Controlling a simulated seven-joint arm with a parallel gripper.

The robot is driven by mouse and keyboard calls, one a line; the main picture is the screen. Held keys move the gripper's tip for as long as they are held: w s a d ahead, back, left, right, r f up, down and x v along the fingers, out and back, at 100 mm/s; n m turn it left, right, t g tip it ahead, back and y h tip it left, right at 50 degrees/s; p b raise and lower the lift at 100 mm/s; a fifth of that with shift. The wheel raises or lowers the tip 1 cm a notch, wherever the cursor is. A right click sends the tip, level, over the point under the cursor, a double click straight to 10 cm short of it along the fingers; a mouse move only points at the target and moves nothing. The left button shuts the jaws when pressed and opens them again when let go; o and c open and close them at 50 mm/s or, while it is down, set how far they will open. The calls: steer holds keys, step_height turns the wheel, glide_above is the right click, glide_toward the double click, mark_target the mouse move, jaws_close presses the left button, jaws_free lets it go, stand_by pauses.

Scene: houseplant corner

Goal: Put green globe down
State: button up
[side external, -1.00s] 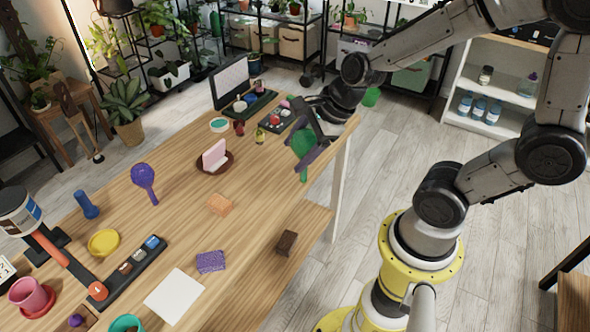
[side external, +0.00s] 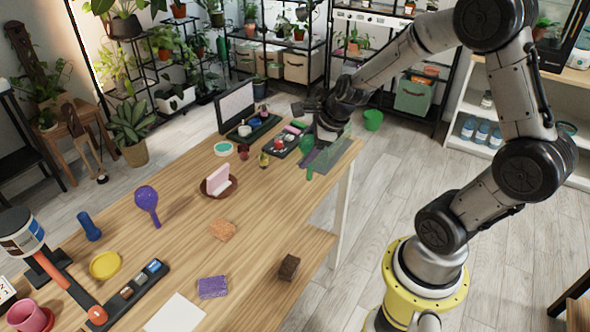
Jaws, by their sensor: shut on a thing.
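The green globe (side external: 306,146) has a round green bulb and a thin stem that points down in the picture. It is at the far right end of the wooden table (side external: 262,218), in front of a grey mat (side external: 325,160). My gripper (side external: 315,139) is at the globe's upper part and shut on it. The fingers are small and partly hidden here. I cannot tell whether the stem touches the table or mat.
A dark tray with small items (side external: 279,147) lies just left of the globe. A pink block in a brown dish (side external: 219,182), a purple globe (side external: 147,197) and an orange sponge (side external: 222,230) lie nearer. A green pot (side external: 373,120) shows beyond the table edge.

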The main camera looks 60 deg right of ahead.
steer(key=shift+s+d+x, duration=0.1)
steer(key=shift+d+x, duration=0.05)
steer(key=shift+x, duration=1.45)
steer(key=shift+s+d+x, duration=0.1)
steer(key=shift+x, duration=1.5)
steer(key=shift+s+d+x, duration=0.1)
steer(key=shift+d+x, duration=0.05)
steer(key=shift+x, duration=1.45)
steer(key=shift+f, duration=0.25)
steer(key=o, duration=1.5)
steer(key=shift+c, duration=0.2)
